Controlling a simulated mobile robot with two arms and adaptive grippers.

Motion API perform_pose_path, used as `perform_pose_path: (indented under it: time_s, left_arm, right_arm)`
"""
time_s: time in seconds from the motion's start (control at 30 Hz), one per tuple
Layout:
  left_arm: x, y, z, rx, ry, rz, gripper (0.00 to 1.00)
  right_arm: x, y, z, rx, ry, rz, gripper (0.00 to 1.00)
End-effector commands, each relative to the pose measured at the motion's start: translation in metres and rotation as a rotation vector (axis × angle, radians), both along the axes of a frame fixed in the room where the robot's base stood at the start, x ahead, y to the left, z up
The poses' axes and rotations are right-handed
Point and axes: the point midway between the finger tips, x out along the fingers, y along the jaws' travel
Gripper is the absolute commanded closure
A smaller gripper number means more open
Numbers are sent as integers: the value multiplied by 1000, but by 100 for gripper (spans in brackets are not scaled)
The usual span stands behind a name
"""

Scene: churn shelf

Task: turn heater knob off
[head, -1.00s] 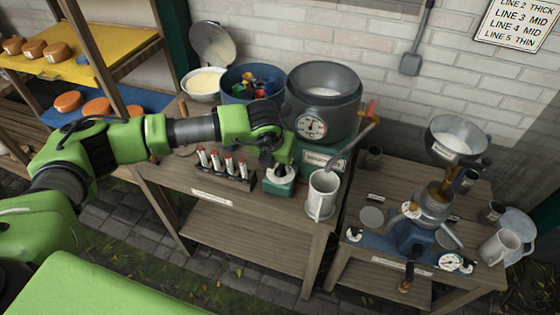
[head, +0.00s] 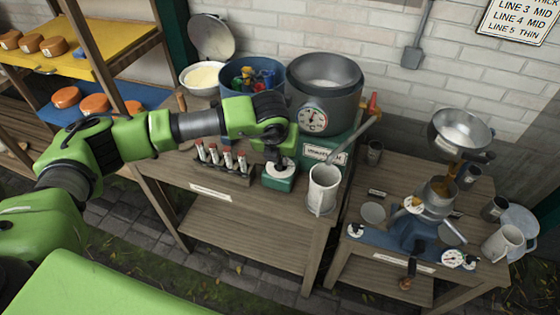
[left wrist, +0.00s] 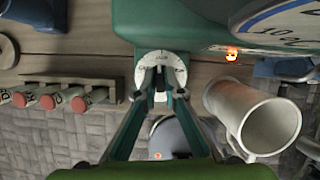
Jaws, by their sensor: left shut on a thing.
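The heater is a green box (head: 338,143) under a grey pot (head: 322,98). A smaller green block with a white dial (head: 281,168) juts out at its front left. My left gripper (head: 277,158) points down at this dial and hides part of it. In the left wrist view the white dial (left wrist: 148,66) has small markings that I cannot read clearly. The left gripper's fingertips (left wrist: 161,90) are closed together on the knob at the dial's middle. An orange indicator (left wrist: 231,53) glows on the heater front. My right gripper is not in view.
A white mug (head: 323,190) stands close right of the dial. A rack of labelled red-topped tubes (head: 222,165) stands close left. A blue tub (head: 252,82) is behind. A second table with a metal funnel device (head: 437,195) stands at right.

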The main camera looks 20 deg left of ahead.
Motion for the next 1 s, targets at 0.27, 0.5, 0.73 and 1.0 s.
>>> perform_pose_path:
  time_s: [0.27, 0.5, 0.73, 1.0]
  left_arm:
    - [1, -3, -7, -2, -3, 227, 100]
    - [2, -4, -5, 0, -3, 426, 100]
    - [2, -4, -3, 0, -2, 570, 100]
    - [2, -4, 0, -1, -2, 657, 100]
  right_arm:
    - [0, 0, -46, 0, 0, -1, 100]
    - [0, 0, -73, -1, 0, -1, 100]
    - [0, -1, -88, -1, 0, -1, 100]
    - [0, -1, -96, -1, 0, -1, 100]
